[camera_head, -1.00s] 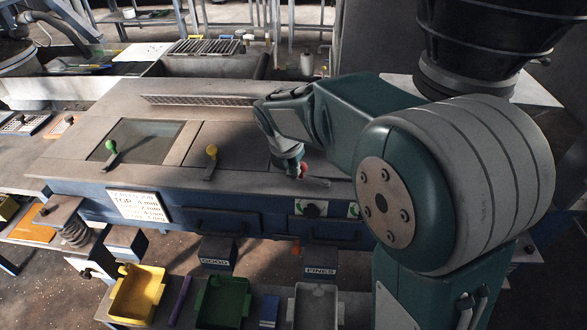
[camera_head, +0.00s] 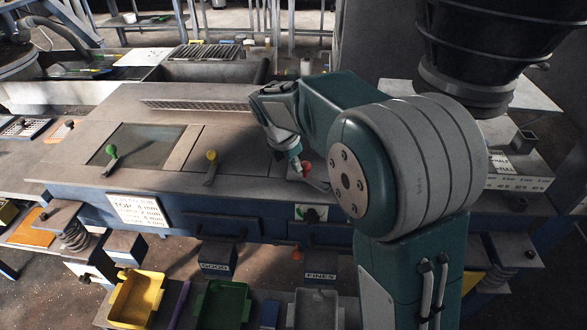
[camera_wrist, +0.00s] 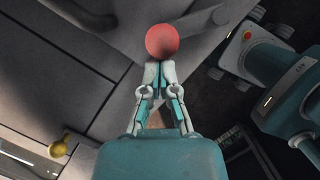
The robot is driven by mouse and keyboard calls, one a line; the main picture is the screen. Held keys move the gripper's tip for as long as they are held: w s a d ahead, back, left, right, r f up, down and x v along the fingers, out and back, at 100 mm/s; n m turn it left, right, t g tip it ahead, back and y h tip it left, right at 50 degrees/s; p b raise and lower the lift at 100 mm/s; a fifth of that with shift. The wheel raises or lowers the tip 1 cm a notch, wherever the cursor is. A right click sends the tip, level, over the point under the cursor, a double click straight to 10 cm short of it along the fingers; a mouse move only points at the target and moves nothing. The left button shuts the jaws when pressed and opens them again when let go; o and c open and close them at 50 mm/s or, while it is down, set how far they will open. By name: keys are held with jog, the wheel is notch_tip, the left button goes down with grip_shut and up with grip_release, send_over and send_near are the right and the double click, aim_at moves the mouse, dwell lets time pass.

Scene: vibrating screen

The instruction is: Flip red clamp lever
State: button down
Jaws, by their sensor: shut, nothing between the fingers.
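The red clamp lever (camera_head: 305,167) stands on the right part of the screen deck, its round red knob uppermost. In the wrist view the red knob (camera_wrist: 162,41) sits just beyond my fingertips. My gripper (camera_head: 296,163) is shut and empty, just left of the knob in the head view. The fingers (camera_wrist: 160,68) look close to the knob or touching it; I cannot tell which.
A yellow-knobbed lever (camera_head: 211,157) and a green-knobbed lever (camera_head: 111,151) stand further left on the deck (camera_head: 150,190). A yellow bin (camera_head: 137,300) and a green bin (camera_head: 222,304) sit below the front edge.

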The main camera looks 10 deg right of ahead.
jog(key=shift+w+d+m+g, duration=0.35)
jog(key=shift+w+m, duration=0.25)
jog(key=shift+m, duration=0.4)
jog(key=d+m, duration=0.1)
jog(key=w+d+m+g, duration=0.1)
jog(key=m, duration=0.1)
jog(key=shift+w+m, duration=0.3)
jog(key=d+m, duration=0.1)
jog(key=w+d+m+g, duration=0.1)
jog(key=m, duration=0.1)
jog(key=shift+m, duration=0.3)
jog(key=shift+d, duration=0.45)
jog(key=v, duration=1.2)
jog(key=shift+a, duration=0.2)
